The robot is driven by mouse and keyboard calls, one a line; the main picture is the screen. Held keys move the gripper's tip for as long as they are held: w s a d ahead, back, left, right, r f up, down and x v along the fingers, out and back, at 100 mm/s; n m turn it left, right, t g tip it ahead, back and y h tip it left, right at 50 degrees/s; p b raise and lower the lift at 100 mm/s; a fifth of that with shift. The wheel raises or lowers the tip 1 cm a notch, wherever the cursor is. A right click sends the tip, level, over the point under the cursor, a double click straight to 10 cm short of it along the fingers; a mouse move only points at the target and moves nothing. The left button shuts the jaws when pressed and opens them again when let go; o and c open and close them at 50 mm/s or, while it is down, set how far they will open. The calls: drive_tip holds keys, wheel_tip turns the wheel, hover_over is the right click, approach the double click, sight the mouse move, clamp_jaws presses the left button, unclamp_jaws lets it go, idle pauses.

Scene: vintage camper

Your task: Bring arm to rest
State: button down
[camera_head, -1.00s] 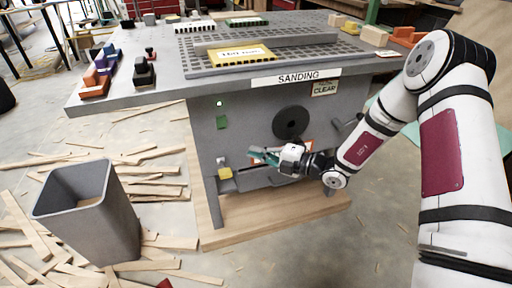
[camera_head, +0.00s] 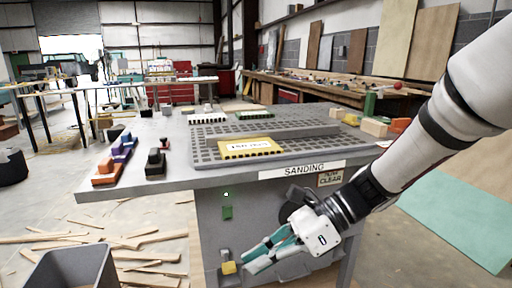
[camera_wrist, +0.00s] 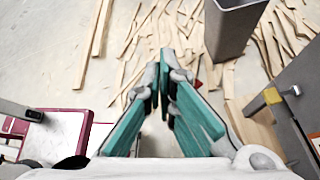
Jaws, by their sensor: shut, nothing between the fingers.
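My gripper (camera_head: 256,258) is in front of the grey sanding table (camera_head: 180,183), below its top edge and close to its front panel. Its teal-padded fingers are together at the tips and hold nothing. In the wrist view my gripper (camera_wrist: 163,60) points down over the floor, with the fingertips meeting. My white arm reaches in from the right side of the head view, and the wrist hides part of the table's front panel.
A grey bin (camera_head: 70,270) stands on the floor at the lower left, among scattered wood strips (camera_head: 150,255). A yellow switch (camera_head: 229,267) is on the panel beside the fingers.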

drive_tip(key=s+d+r+n+t+h, duration=0.1)
drive_tip(key=s+d+r+n+h, duration=0.1)
drive_tip(key=s+d+n+h, duration=0.6)
drive_tip(key=s+d+r+n+t+h, duration=0.2)
drive_tip(key=s+d+n+h, duration=0.2)
drive_tip(key=s+d+n, duration=0.85)
wheel_tip(320, 180, up, 23)
drive_tip(key=s+a+m+t+p, duration=0.1)
drive_tip(key=a+m+t+p, duration=0.1)
drive_tip(key=p, duration=2)
drive_tip(key=shift+s+r+t, duration=0.15)
drive_tip(key=shift+s+t, duration=0.05)
drive_tip(key=shift+t, duration=0.5)
